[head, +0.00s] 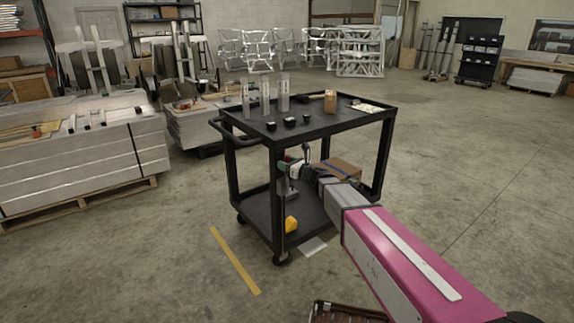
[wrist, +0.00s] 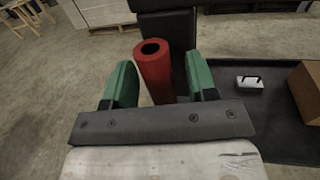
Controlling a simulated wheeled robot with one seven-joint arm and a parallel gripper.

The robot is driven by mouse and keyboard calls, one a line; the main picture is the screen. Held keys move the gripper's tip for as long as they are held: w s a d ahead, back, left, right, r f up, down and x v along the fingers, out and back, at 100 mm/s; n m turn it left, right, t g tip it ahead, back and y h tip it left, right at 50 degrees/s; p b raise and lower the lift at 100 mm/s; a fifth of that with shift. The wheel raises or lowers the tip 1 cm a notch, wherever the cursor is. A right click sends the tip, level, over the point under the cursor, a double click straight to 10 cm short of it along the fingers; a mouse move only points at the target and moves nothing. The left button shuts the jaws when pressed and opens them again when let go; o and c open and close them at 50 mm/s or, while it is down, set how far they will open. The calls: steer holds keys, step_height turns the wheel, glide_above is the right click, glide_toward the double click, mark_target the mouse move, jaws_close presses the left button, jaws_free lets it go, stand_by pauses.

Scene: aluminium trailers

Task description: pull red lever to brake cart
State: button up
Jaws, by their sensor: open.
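The red lever (wrist: 155,75) shows in the wrist view as a red tube with a dark hollow end, against a black cart post. My gripper (wrist: 160,62) is open, with one green finger on each side of the lever. Gaps show between the lever and both fingers. The black cart (head: 262,203) stands mid-floor in the head view. My gripper (head: 293,161) is beside its near post, between the top and lower shelves. I cannot make out the lever in the head view, where my gripper and the post crowd that spot.
The cart's top holds clear blocks (head: 265,97), small black pieces and a brown box (head: 330,101). Its lower shelf holds a cardboard box (head: 340,170) and a yellow item (head: 291,224). Stacked panels (head: 80,170) stand left. The floor at right is open.

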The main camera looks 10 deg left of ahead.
jaws_close()
steer(key=shift+w+d+m, duration=0.5)
steer(key=shift+w+m, duration=0.1)
steer(key=w+d+f+m+t, duration=0.3)
steer(key=w+d+f+m, duration=0.4)
steer(key=m, duration=0.7)
steer(key=shift+w+d+f, duration=0.2)
steer(key=shift+w+f, duration=0.5)
steer(key=shift+f, duration=0.35)
steer(key=shift+m, duration=0.3)
